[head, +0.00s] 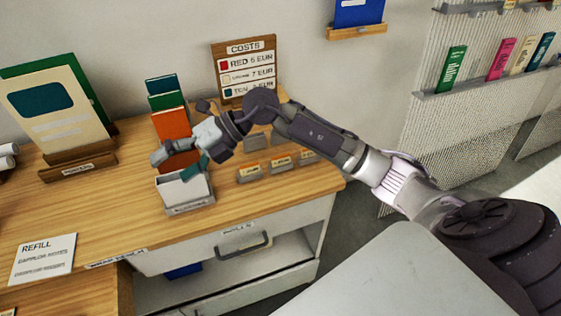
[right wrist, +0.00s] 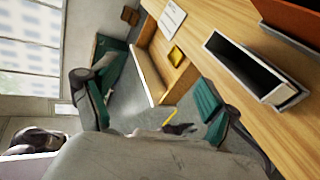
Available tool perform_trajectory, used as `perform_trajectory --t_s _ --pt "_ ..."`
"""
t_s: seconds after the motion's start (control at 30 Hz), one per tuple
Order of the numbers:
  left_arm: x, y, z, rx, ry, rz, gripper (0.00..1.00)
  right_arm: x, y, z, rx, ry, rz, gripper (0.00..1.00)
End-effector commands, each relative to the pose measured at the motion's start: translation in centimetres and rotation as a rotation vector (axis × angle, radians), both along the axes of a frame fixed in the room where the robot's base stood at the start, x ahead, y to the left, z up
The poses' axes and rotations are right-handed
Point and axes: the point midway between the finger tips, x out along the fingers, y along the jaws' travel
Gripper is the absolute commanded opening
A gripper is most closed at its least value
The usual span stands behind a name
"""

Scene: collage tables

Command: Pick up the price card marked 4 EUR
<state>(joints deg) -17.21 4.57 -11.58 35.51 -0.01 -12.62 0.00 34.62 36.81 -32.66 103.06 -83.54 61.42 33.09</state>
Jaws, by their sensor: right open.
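My right gripper (head: 180,163) is open and empty, above and behind the white open box (head: 184,193), left of the small cards. In the right wrist view my right gripper (right wrist: 152,108) shows its two teal-padded fingers spread apart, with nothing between them. The white box (right wrist: 225,48) is to their upper right there. My left gripper is not in view.
A costs board (head: 245,68) stands at the back. Orange, green and teal folders (head: 171,122) stand behind the box. A poster stand (head: 80,165) is at left. A refill sheet (head: 44,257) lies at front left. A drawer (head: 243,241) is below the tabletop.

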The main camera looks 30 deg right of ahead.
Motion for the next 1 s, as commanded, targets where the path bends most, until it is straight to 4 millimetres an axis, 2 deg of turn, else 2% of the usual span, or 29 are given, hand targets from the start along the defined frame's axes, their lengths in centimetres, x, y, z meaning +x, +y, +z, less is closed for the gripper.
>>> perform_trajectory --t_s 0.03,0.07,0.1,0.17,0.2,0.3,0.4,0.5,0.57,0.9,1.0 --pt "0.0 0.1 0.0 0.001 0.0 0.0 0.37 0.9 -2.8 -1.2 -0.172 0.007 0.012 0.86" --pt "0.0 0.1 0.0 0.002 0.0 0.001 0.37 1.2 -4.5 -2.0 -0.27 0.023 0.015 0.86" --pt "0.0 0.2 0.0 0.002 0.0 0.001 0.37 1.6 -7.0 -2.8 -0.396 0.048 0.011 0.86" --pt "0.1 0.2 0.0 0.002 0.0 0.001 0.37 2.2 -11.0 -3.3 -0.57 0.091 -0.013 0.86" --pt "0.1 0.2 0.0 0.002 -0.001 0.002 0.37 2.4 -13.7 -3.4 -0.678 0.125 -0.035 0.86" --pt "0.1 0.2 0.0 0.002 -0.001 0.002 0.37 2.5 -19.7 -2.7 -0.894 0.212 -0.106 0.86" --pt "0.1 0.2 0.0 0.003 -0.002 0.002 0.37 2.2 -23.7 -1.6 -1.03 0.282 -0.168 0.86" --pt "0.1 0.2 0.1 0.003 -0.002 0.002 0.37 1.9 -25.7 -1.2 -1.097 0.324 -0.202 0.86" --pt "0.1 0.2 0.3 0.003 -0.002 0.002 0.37 1.7 -26.1 -1.5 -1.113 0.336 -0.208 0.86" --pt "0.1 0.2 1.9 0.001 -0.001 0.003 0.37 1.6 -26.1 -7.7 -1.114 0.338 -0.207 0.86" --pt "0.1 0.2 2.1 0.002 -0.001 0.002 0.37 1.7 -26.0 -8.8 -1.113 0.335 -0.206 0.86"
